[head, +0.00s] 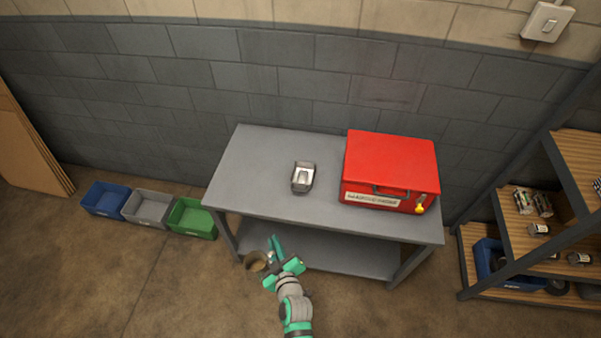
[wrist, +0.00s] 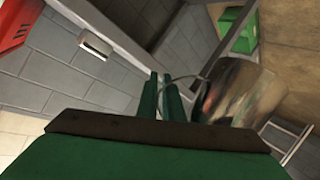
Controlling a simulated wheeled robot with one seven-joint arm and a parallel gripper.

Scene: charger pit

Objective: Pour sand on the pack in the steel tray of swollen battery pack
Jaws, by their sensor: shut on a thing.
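The steel tray (head: 303,188) sits on the grey bench, left of the red case, with a pale silvery thing in it that looks like the pack. My gripper (head: 275,245) is in front of the bench's front edge, below and left of the tray. It is shut on the thin wire handle of a metal pail (head: 256,262). In the wrist view the pail (wrist: 240,92) hangs right beside the fingers (wrist: 165,90), its shiny side showing. The inside of the pail looks brownish in the head view; I cannot tell its contents clearly.
A red case (head: 390,165) stands on the right of the bench (head: 255,165). Blue (head: 104,198), grey (head: 146,206) and green (head: 192,218) bins stand on the floor at left. A shelf rack (head: 530,228) is at right. The bench top around the tray is clear.

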